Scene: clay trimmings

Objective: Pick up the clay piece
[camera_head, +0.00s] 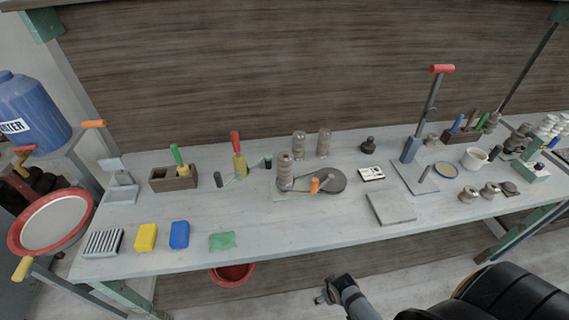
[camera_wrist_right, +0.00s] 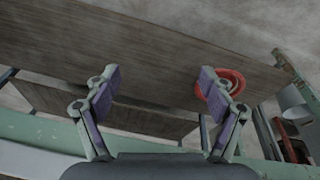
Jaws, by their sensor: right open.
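I cannot make out with certainty which item is the clay piece. Small grey-brown lumps (camera_head: 468,194) lie at the right of the grey workbench (camera_head: 270,225), and a crumpled green piece (camera_head: 222,241) lies near its front edge. My right gripper (camera_wrist_right: 160,85) is open and empty in the right wrist view, its two fingers wide apart. In the head view the right gripper (camera_head: 326,294) is below and in front of the bench's front edge, away from everything on top. My left gripper is not in view.
A yellow block (camera_head: 145,237), a blue block (camera_head: 179,235) and a ribbed grey block (camera_head: 103,243) sit at front left. A wheel-like disc tool (camera_head: 324,180) is mid-bench. A red bowl (camera_head: 232,274) is under the bench; the front middle of the top is clear.

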